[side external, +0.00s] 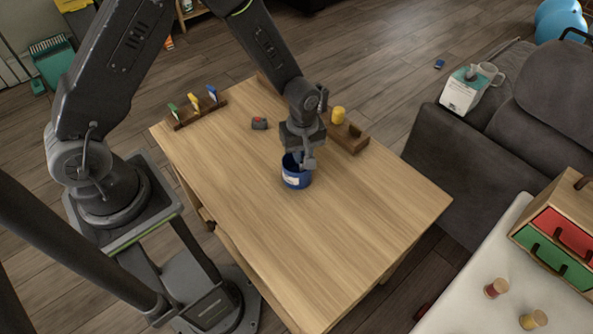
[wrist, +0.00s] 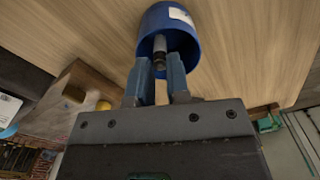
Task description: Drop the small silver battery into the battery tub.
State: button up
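The blue battery tub (side external: 296,179) with a white label stands upright on the wooden table, and its open mouth shows in the wrist view (wrist: 190,40). My gripper (side external: 303,162) points down right over the tub's mouth, with the fingertips at its rim. In the wrist view my gripper (wrist: 160,68) has its two fingers close together on either side of the small silver battery (wrist: 160,47). The battery has a dark end and reaches past the fingertips, in front of the tub's inside. The tub's bottom is hidden.
A wooden holder with a yellow cylinder (side external: 338,116) lies behind the tub. The table's front half (side external: 320,240) is clear.

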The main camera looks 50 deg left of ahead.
jog(key=o, duration=0.5)
jog(key=shift+c, duration=0.2)
notch_tip(320, 180, up, 14)
dwell(0.4)
jog(key=s+a+r+m+t, duration=0.2)
jog(key=s+r+m, duration=0.4)
jog(key=s+r, duration=0.2)
jog(key=s+a+r+m+t, duration=0.1)
jog(key=s+r+m+t, duration=0.2)
jog(key=s+r+m, duration=0.4)
jog(key=s, duration=0.3)
jog(key=shift+s+a+r+m+t, duration=0.3)
jog(key=shift+s+a+r, duration=0.05)
jog(key=shift+a+r, duration=0.05)
